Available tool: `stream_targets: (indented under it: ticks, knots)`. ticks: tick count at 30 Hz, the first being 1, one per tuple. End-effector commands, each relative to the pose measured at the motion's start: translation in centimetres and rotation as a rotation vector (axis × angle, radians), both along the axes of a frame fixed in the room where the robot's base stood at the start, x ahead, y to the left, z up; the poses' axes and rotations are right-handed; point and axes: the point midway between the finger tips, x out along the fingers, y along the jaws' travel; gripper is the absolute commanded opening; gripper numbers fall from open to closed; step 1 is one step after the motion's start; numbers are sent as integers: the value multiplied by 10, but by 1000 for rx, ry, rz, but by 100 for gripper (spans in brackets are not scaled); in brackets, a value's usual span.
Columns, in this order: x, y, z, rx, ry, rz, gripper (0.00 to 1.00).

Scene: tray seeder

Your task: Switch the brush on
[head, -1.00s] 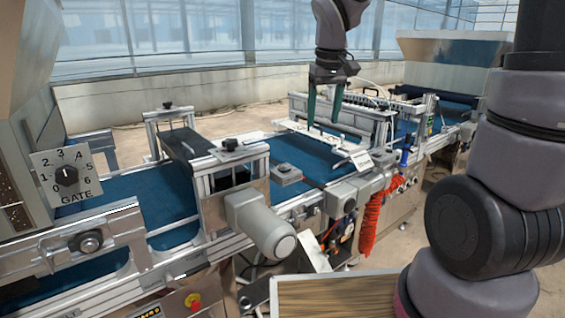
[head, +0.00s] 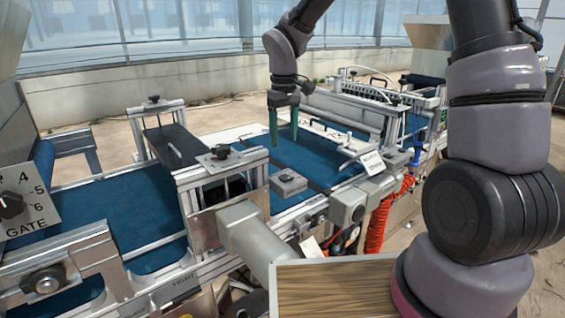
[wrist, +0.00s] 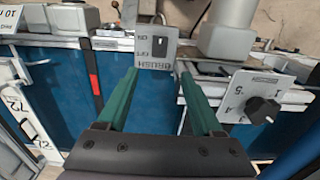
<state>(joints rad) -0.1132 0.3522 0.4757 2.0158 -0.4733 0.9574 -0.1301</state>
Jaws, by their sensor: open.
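The brush switch box (head: 288,182) is a small grey box on the near rail of the blue conveyor. In the wrist view its grey plate (wrist: 157,62) reads BRUSH upside down, with ON and OFF marks beside a dark rocker (wrist: 159,46). Which way the rocker is tipped I cannot tell. My gripper (head: 283,146) has green fingers pointing down and is open and empty. It is above the belt, behind and above the switch box, apart from it. In the wrist view the box lies just beyond and between the fingertips (wrist: 161,76).
A grey motor (head: 245,235) juts out in front of the switch. A metal frame with a black knob (head: 221,151) stands left of it. A white label plate (head: 371,163) is at right.

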Motion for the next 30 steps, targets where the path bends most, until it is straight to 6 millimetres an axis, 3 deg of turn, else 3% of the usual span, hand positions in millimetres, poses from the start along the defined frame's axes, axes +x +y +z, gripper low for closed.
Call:
stream_targets:
  ticks: [7,21,30]
  knots:
    - [-1,1,-18,-2,6,4,68]
    - [-1,1,-97,0,4,3,68]
    - [0,1,-109,0,1,3,68]
